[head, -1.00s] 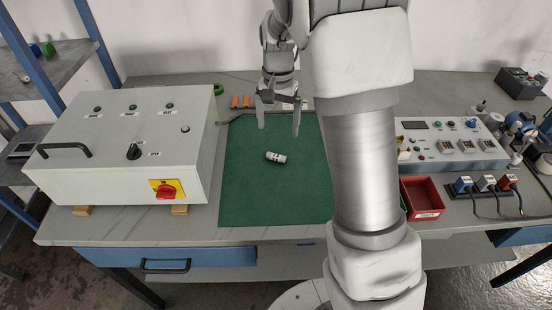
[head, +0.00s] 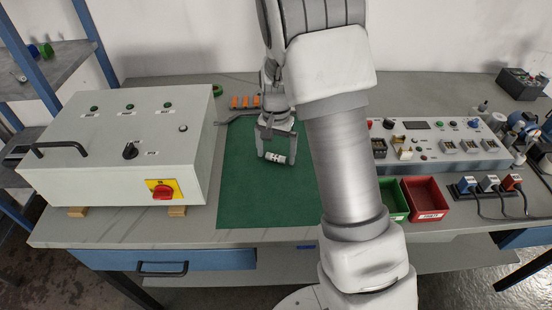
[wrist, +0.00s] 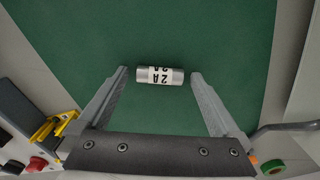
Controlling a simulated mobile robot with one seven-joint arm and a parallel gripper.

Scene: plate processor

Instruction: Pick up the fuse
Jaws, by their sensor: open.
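The fuse (head: 275,157) is a small cylinder with metal ends and a white label. It lies on its side on the green mat (head: 245,195). In the wrist view the fuse (wrist: 160,75) shows its label reading 2A and lies lengthwise between the fingertips. My gripper (head: 277,158) is open, with one finger beyond each end of the fuse. In the wrist view my gripper (wrist: 159,74) shows a small gap at each end of the fuse. I cannot tell the exact height of the fingertips above the mat.
A grey control box (head: 115,150) stands left of the mat. A red bin (head: 424,199) and a green bin (head: 394,201) sit to the right, before a test panel (head: 440,145). Orange blocks (head: 245,102) lie behind. The front of the mat is clear.

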